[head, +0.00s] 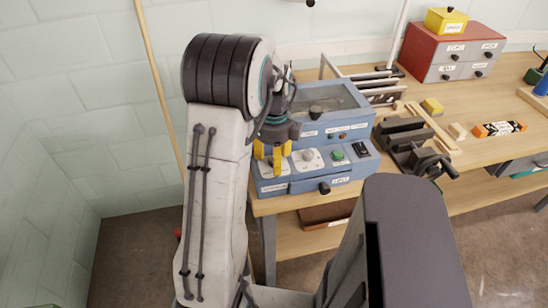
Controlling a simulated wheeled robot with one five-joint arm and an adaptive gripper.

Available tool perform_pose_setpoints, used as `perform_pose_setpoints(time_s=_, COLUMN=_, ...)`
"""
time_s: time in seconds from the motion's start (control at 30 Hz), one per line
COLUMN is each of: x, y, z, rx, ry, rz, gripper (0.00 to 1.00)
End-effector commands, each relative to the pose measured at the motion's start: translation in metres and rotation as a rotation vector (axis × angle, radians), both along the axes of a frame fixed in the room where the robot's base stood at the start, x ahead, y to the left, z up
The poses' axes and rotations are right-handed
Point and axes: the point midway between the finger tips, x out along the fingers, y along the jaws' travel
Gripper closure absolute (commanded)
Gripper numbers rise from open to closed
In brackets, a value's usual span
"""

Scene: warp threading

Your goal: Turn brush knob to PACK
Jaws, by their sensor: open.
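A blue machine (333,177) stands at the left end of the wooden bench. Its sloped front panel carries a pale dial plate with a light knob (308,155), a green button (338,154) and a small dark display (361,149). Another pale plate lies at the panel's left end, mostly hidden by my gripper (270,157). Its yellow fingers are open and point down over that plate; I cannot tell whether they touch anything. The labels are too small to read, so which knob is the brush knob and where it points are unclear.
A black knob (315,112) sits on the machine's upper part, and another (324,188) juts from its front. A dark vise (409,146) stands close at right. A red-and-grey drawer cabinet (452,52) is behind. A wooden pole (157,75) leans at left.

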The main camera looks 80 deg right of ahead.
Motion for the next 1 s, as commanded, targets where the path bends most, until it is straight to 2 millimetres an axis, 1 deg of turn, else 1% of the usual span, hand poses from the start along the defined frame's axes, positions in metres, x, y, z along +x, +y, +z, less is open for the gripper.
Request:
perform_pose_setpoints(time_s=0.07, x=0.0, y=0.0, z=0.0001, rx=0.0, ry=0.0, rz=0.0, gripper=0.42)
perform_pose_setpoints(time_s=0.7, x=-0.0001, y=-0.0001, z=0.0003, rx=0.0, ry=0.0, rz=0.0, gripper=0.99)
perform_pose_setpoints(time_s=0.87, x=-0.0001, y=0.0, z=-0.0002, rx=0.0, ry=0.0, rz=0.021, gripper=1.0)
perform_pose_setpoints(time_s=1.0, x=-0.0001, y=0.0, z=-0.0006, rx=0.0, ry=0.0, rz=0.123, gripper=1.0)
